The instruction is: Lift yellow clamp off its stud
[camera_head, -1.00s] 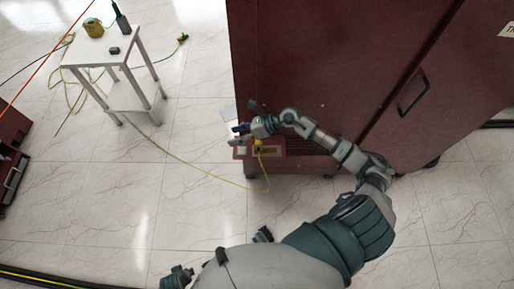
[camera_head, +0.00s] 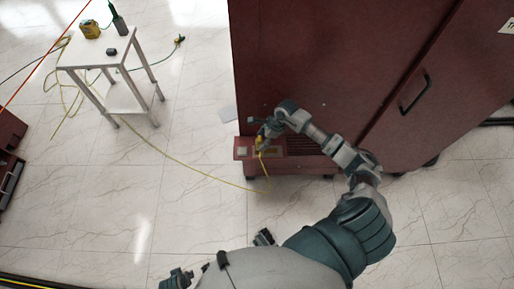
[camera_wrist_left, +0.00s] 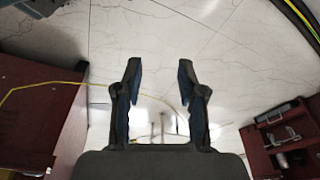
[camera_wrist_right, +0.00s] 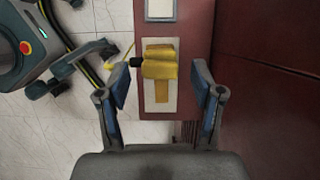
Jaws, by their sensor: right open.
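The yellow clamp (camera_wrist_right: 160,68) sits on a pale plate on a dark red ledge, with a black piece at its left side. A yellow cable leads from it, and in the head view the clamp (camera_head: 260,150) is partly covered by my right gripper (camera_head: 263,136). In the right wrist view my right gripper (camera_wrist_right: 160,75) is open, with one finger on each side of the clamp; I cannot tell whether they are level with it. The stud is hidden. My left gripper (camera_wrist_left: 160,64) is open and empty above the floor.
A tall dark red cabinet (camera_head: 310,70) stands right behind the ledge (camera_wrist_right: 201,20). A second pale plate (camera_wrist_right: 160,10) lies beyond the clamp. A white side table (camera_head: 72,58) with several items stands at the left. The yellow cable (camera_head: 190,168) runs across open floor.

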